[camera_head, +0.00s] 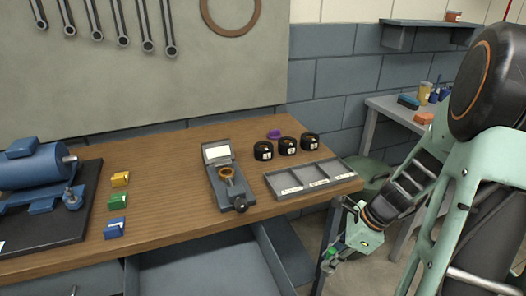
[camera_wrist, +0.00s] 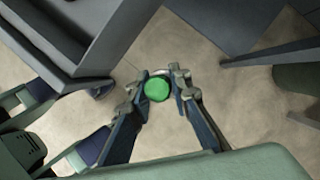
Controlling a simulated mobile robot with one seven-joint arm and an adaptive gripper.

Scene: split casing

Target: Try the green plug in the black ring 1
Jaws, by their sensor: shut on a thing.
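My gripper (camera_wrist: 159,88) is shut on the green plug (camera_wrist: 157,89), which shows as a round green end between the fingertips in the wrist view. In the head view my gripper (camera_head: 330,262) hangs low at the right, beside the table's right end and below its top, with a bit of the green plug (camera_head: 332,252) showing. Three black rings stand in a row at the table's back right: a left one (camera_head: 263,151), a middle one (camera_head: 287,147) and a right one (camera_head: 309,142). Their labels are too small to read, so I cannot tell which is ring 1.
A grey three-part tray (camera_head: 270,187) lies in front of the rings. A grey fixture (camera_head: 217,191) with a bronze ring stands mid-table. Yellow (camera_head: 120,179), green (camera_head: 117,201) and blue (camera_head: 114,229) blocks lie left, near a blue motor (camera_head: 35,170). An open drawer (camera_head: 278,256) juts out below.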

